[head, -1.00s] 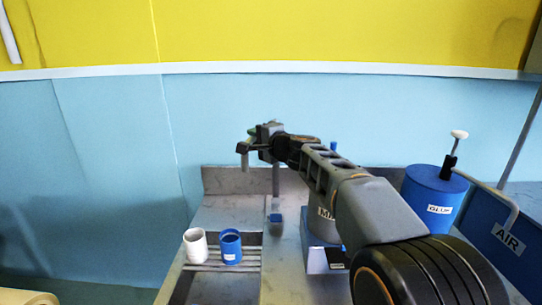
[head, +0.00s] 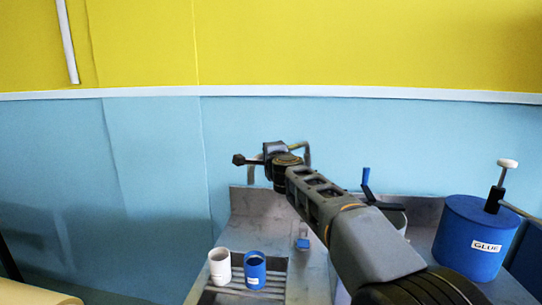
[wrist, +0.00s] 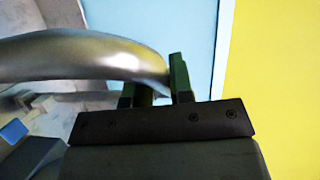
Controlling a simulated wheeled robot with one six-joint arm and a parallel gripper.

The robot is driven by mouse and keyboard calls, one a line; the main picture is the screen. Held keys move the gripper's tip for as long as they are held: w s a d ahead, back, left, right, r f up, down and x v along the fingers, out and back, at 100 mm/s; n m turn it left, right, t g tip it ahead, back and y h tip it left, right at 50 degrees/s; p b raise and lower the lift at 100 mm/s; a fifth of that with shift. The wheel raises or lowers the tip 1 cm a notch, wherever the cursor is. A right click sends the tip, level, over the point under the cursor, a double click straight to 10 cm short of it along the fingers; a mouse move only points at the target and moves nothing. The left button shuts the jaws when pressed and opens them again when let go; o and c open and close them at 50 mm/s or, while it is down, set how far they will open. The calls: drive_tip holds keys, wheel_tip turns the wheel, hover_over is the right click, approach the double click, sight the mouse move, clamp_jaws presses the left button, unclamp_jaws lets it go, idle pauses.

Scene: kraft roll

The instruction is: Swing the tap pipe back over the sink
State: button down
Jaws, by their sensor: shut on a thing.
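The tap pipe (wrist: 75,57) is a shiny silver curved tube crossing the upper left of the wrist view, its end running in between the gripper's fingers. My gripper (wrist: 158,85) is shut on it there. In the head view my gripper (head: 275,152) is high above the back of the metal bench, and a bent piece of the pipe (head: 307,153) shows just right of it. The rest of the pipe is mostly hidden by the gripper and arm. The sink basin cannot be clearly made out; part of the bench is hidden by my arm.
A white cup (head: 220,268) and a blue cup (head: 255,271) stand on a slatted rack at front left. A blue glue drum (head: 475,238) with a pump stands at right. A wall closes off the back.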

drive_tip(key=shift+r, duration=0.15)
drive_tip(key=c, duration=1)
unclamp_jaws()
drive_tip(key=shift+w, duration=0.15)
drive_tip(key=s, duration=0.4)
drive_tip(key=s+d, duration=0.1)
drive_tip(key=s, duration=0.4)
drive_tip(key=s+d, duration=0.1)
drive_tip(key=s, duration=0.3)
drive_tip(key=shift+s+d+r, duration=0.2)
drive_tip(key=shift+s+r, duration=0.1)
